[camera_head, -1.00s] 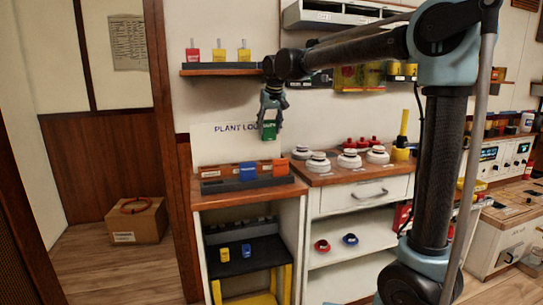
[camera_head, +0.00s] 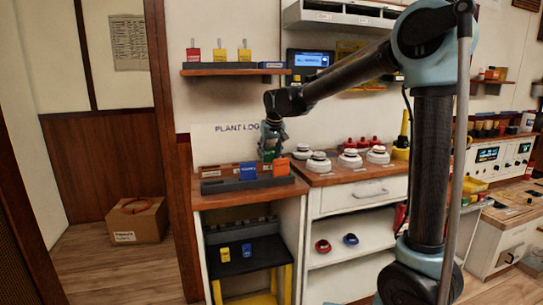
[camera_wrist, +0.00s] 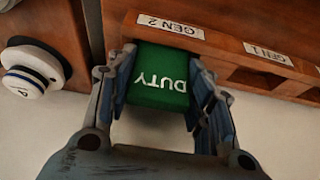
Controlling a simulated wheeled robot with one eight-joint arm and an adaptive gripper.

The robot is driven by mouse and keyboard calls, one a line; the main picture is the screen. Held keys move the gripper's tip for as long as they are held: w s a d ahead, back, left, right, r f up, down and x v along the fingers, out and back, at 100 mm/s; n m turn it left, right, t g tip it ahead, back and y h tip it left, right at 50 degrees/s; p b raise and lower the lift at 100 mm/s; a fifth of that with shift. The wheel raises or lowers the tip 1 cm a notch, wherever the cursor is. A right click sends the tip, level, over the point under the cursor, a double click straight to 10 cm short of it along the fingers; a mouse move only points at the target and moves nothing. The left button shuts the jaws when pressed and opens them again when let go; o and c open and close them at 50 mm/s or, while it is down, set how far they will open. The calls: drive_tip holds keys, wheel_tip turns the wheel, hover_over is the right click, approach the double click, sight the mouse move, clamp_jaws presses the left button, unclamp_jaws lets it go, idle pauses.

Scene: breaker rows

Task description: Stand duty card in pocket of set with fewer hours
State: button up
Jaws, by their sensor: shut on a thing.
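The green duty card (camera_wrist: 160,78), lettered DUTY, is between the fingers of my gripper (camera_wrist: 163,95) in the wrist view. Its far end is at the wooden pocket rack (camera_wrist: 232,48), by the slot labelled GEN 2 (camera_wrist: 170,26). I cannot tell how deep it is in that pocket. A second label (camera_wrist: 268,53) marks the neighbouring slot, which looks empty. In the head view my gripper (camera_head: 271,150) is low over the rack, behind the blue card (camera_head: 248,171) and orange card (camera_head: 281,168). No running hours are readable.
The blue and orange cards stand in a dark grey holder (camera_head: 220,186) in front. White round knobs (camera_head: 318,162) stand on the counter to the right. A lit blue screen (camera_head: 310,60) hangs on the wall above, near a shelf (camera_head: 230,71) with small tags.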

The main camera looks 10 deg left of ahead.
drive_tip(key=shift+s+f, duration=0.15)
drive_tip(key=shift+f, duration=0.15)
drive_tip(key=o, duration=0.8)
drive_tip(key=shift+d, duration=0.1)
drive_tip(key=shift+o, duration=1.3)
drive_tip(key=shift+f, duration=0.2)
drive_tip(key=shift+r, duration=0.15)
